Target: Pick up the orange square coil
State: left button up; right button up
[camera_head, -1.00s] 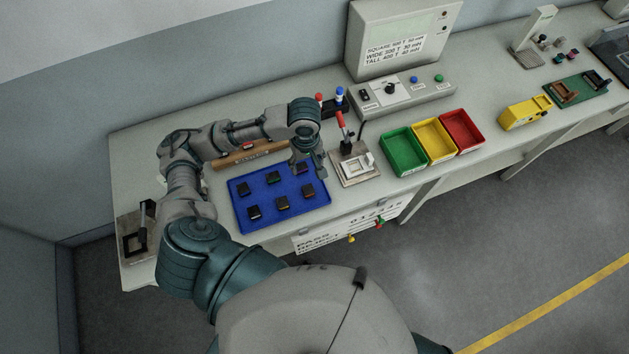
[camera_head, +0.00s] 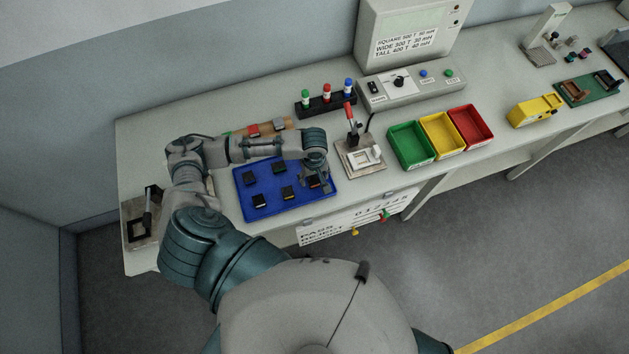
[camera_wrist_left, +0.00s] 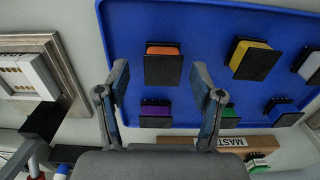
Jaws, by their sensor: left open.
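The orange coil (camera_wrist_left: 163,65) has a black square end plate with an orange winding showing along one side. It lies on the blue tray (camera_wrist_left: 205,25), near the tray's right front corner in the head view. My left gripper (camera_wrist_left: 160,80) is open, with one finger on each side of the orange coil in the wrist picture; I cannot tell that either finger touches it. In the head view my left gripper (camera_head: 318,183) is over the right part of the tray (camera_head: 290,208) and partly hides the coil there. My right gripper is not in view.
Other coils share the tray: yellow (camera_wrist_left: 253,58), purple (camera_wrist_left: 156,113), green (camera_wrist_left: 229,116), blue (camera_wrist_left: 283,111) and a pale one (camera_wrist_left: 308,63). A fixture with a red lever (camera_head: 360,156) stands right of the tray. Green (camera_head: 409,146), yellow (camera_head: 443,136) and red (camera_head: 470,127) bins are farther right.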

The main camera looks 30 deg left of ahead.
pick_arm(q)
jog(key=shift+a+f, duration=0.1)
jog(key=shift+a, duration=0.2)
jog(key=c, duration=1.2)
jog(key=shift+d, duration=0.1)
jog(key=shift+c, duration=0.2)
